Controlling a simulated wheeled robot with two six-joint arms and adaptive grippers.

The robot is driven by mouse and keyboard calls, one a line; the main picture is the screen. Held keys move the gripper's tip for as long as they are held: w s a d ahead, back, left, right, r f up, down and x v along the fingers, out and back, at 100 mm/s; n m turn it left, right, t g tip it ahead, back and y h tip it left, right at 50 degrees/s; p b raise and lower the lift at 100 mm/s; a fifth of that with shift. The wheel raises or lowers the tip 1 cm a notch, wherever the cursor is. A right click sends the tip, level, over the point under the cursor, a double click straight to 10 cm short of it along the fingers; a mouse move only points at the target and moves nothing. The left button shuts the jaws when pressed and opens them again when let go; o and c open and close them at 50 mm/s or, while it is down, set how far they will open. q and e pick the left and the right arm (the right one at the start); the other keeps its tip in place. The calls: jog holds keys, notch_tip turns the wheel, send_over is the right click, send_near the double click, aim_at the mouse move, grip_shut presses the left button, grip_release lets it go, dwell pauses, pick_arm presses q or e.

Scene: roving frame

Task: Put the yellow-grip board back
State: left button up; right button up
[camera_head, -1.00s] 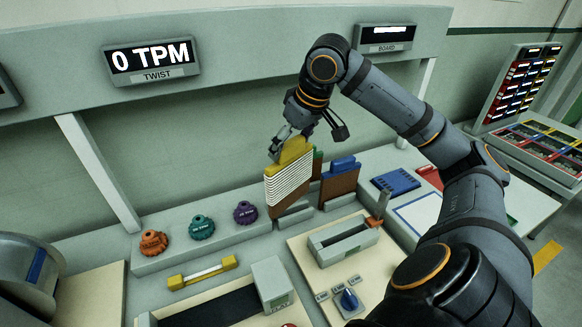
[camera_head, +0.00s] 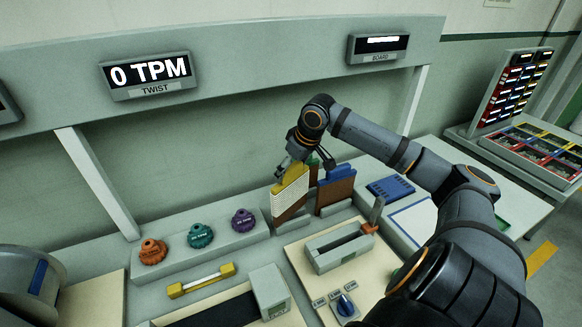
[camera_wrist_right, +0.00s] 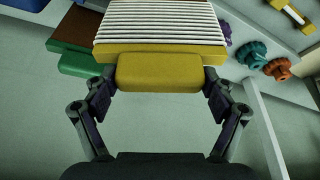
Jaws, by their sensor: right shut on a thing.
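The yellow-grip board (camera_head: 290,194) has a yellow top grip and a white ribbed face over a brown panel. My right gripper (camera_head: 291,165) is shut on its yellow grip, which also shows between the fingers in the right wrist view (camera_wrist_right: 158,72). The board is upright, low at the grey rack (camera_head: 292,219), beside the green-grip board (camera_head: 314,167) and the blue-grip board (camera_head: 337,187). I cannot tell whether its lower edge is fully seated in a slot. My left gripper is not in view.
Orange (camera_head: 152,251), teal (camera_head: 200,236) and purple (camera_head: 243,220) knobs stand on a ledge left of the rack. A grey slotted fixture (camera_head: 338,247) sits in front. A yellow-ended bar (camera_head: 201,280) lies at front left. A blue plate (camera_head: 390,188) lies to the right.

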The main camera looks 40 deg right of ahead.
jog(key=shift+f, duration=0.1)
jog(key=shift+f, duration=0.5)
jog(key=o, duration=1.6)
jog(key=shift+r, duration=0.15)
jog(key=b+v, duration=0.6)
jog(key=shift+r+b, duration=0.15)
jog(key=shift+b, duration=0.2)
jog(key=p+v, duration=0.1)
jog(key=v, duration=0.5)
jog(key=shift+r, duration=0.4)
